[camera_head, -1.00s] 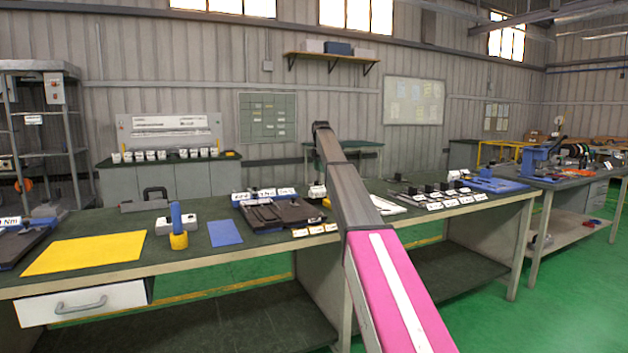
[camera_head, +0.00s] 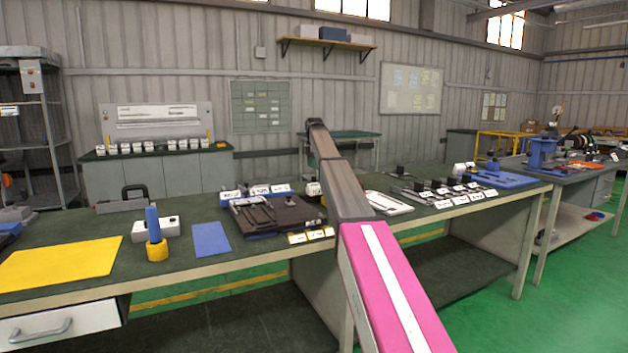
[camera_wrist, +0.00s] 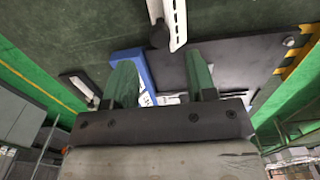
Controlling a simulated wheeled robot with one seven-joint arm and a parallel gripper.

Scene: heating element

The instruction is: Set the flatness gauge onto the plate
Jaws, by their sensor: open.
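My gripper (camera_wrist: 161,75) shows only in the wrist view. Its two green fingers are apart with nothing held between them. A dark flat plate (camera_wrist: 245,60) with a blue-edged part beside it lies beyond the fingertips there. In the head view, a dark plate-like fixture (camera_head: 290,214) on a blue base stands mid-bench, left of my arm. I cannot tell for sure which item is the flatness gauge. An upright blue handle with a yellow base (camera_head: 156,252) stands left of the fixture. My arm hides part of the bench.
A yellow mat (camera_head: 60,263) and a blue mat (camera_head: 211,239) lie on the green-topped bench (camera_head: 190,270). A white box (camera_head: 165,226) stands behind the blue handle. Labelled small parts (camera_head: 455,188) and a blue tray (camera_head: 500,178) are to the right. Green floor (camera_head: 560,290) is clear at right.

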